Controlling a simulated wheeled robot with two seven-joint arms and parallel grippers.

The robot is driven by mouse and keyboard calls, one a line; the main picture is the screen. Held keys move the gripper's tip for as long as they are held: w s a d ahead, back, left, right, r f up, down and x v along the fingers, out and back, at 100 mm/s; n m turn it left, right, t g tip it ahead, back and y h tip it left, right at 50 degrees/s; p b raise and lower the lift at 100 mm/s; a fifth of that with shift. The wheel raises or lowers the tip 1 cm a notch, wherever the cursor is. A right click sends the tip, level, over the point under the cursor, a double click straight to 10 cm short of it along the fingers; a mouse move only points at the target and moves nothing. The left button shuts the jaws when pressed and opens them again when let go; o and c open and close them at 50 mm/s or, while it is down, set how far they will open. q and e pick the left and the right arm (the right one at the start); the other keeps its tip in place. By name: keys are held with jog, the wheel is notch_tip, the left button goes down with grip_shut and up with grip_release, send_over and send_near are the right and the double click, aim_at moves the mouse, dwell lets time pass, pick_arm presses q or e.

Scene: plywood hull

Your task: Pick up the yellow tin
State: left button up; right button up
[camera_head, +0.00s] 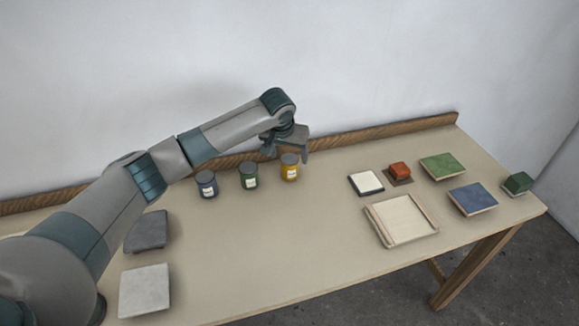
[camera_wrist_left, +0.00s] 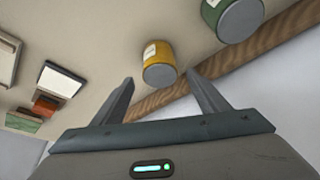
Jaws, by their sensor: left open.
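The yellow tin (camera_head: 290,168) stands upright on the table, at the right end of a row of tins near the back edge. It has a grey lid and a pale label. My left gripper (camera_head: 287,151) is just above and behind it in the head view, with the fingers apart. In the left wrist view the yellow tin (camera_wrist_left: 158,62) shows just beyond the gap between the open fingers of the left gripper (camera_wrist_left: 163,90), and nothing is between them. My right gripper is not in view.
A green tin (camera_head: 249,176) stands close left of the yellow one, then a blue tin (camera_head: 206,184). A wooden back rail (camera_head: 350,136) runs behind them. A wooden tray (camera_head: 401,220), a white-topped block (camera_head: 366,183) and coloured blocks lie to the right. The middle front is clear.

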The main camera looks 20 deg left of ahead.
aim_at(290, 158)
pick_arm(q)
jog(key=p+x, duration=0.1)
jog(key=x, duration=0.2)
jog(key=shift+s, duration=0.2)
jog(key=shift+w+f, duration=0.2)
jog(key=shift+f, duration=0.4)
jog(key=c, duration=1.3)
jog(key=shift+r, duration=0.1)
jog(key=shift+r, duration=0.45)
jog(key=r+b, duration=0.2)
jog(key=r, duration=0.1)
jog(key=shift+d+r, duration=0.1)
jog(key=shift+d, duration=0.25)
jog(key=s+d+r+b, duration=0.2)
jog(key=d+r+b, duration=0.1)
jog(key=d+r, duration=0.4)
jog(key=d, duration=0.3)
jog(key=shift+s+d, duration=0.3)
jog(key=shift+s, duration=0.1)
